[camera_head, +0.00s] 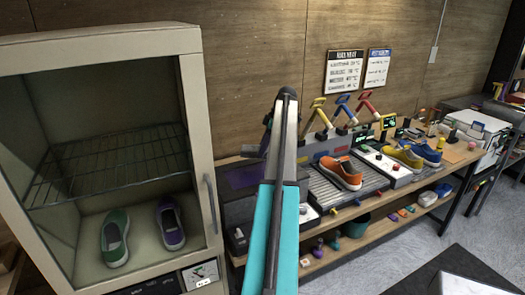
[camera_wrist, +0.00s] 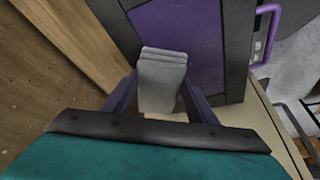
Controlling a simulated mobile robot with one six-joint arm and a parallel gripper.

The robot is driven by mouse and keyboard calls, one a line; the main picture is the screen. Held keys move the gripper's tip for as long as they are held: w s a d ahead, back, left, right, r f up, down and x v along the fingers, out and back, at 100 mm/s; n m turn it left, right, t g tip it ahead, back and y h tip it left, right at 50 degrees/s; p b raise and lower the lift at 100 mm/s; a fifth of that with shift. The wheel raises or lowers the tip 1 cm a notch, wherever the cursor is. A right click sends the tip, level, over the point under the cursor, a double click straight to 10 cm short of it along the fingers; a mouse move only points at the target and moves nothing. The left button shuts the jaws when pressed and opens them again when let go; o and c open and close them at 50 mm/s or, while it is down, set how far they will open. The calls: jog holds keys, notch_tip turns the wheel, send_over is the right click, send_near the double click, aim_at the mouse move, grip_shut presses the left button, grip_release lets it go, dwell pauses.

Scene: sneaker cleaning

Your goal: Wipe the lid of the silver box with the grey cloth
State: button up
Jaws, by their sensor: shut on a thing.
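My gripper (camera_wrist: 158,98) has two purple fingers in the wrist view and is shut on a folded grey cloth (camera_wrist: 161,76). The cloth sticks out beyond the fingers, over or near a dark-framed purple panel (camera_wrist: 182,45). I cannot tell whether the cloth touches the panel. In the head view my teal arm hides most of the gripper and the cloth. A pale silver-white box (camera_head: 477,127) stands at the far right end of the bench in the head view; I cannot tell for sure that it is the silver box.
A cream cabinet (camera_head: 100,45) with a wire rack and two shoes stands at left. The wooden bench (camera_head: 455,158) holds an orange shoe (camera_head: 341,172), yellow and blue shoes, and several colored brackets.

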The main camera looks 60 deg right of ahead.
jog(key=shift+r, duration=0.5)
jog(key=shift+r, duration=0.1)
jog(key=shift+r+p, duration=0.55)
jog(key=shift+r, duration=0.8)
jog(key=shift+s, duration=0.1)
